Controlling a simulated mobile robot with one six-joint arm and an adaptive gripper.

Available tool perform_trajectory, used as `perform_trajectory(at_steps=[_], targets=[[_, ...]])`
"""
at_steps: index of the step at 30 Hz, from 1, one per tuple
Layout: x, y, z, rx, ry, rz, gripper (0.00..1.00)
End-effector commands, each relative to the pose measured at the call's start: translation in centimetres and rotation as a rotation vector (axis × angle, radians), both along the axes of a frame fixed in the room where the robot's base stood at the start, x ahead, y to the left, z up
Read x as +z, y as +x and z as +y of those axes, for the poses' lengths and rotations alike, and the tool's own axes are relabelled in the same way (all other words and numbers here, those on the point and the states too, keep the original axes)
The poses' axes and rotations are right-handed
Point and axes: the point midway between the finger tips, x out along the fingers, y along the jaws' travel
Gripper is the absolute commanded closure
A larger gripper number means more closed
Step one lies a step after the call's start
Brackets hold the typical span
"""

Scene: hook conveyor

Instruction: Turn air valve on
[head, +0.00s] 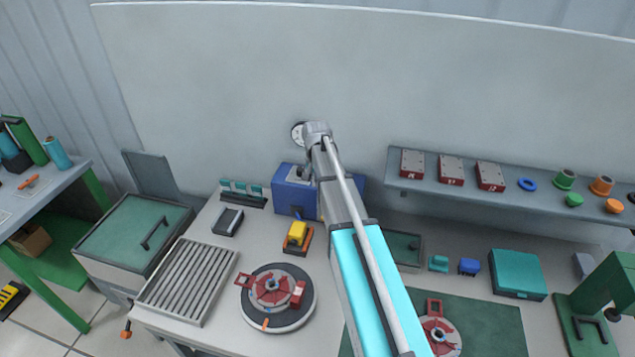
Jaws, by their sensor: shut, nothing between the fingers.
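No part is plainly marked as the air valve. A small orange fitting (127,330) sits low at the left front of the bench, and I cannot tell whether it is the valve or how its handle is turned. A blue box (292,196) stands at the back of the bench with a small orange part low on its front. My gripper (303,175) is small and partly hidden at the top of the blue box, far from the orange fitting. It is shut and empty; contact with the box is unclear.
A round turntable (277,318), a slatted tray (187,281) and a yellow block (297,234) occupy the bench. A green-lidded bin (135,240) stands left. A wall shelf (440,192) and a green press (608,305) are right. My arm crosses the middle.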

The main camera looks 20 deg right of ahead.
Motion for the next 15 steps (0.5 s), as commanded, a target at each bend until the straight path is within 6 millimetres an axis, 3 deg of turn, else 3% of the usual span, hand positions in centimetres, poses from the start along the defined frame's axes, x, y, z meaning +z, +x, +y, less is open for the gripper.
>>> perform_trajectory(at_steps=[11, 12, 15], targets=[[0.19, 0.03, 0.05, 0.000, 0.000, 0.000, 1.00], [0.19, 0.03, 0.05, 0.000, 0.000, 0.000, 0.98], [0.08, -0.17, 0.16, 0.004, 0.000, 0.000, 0.80]])
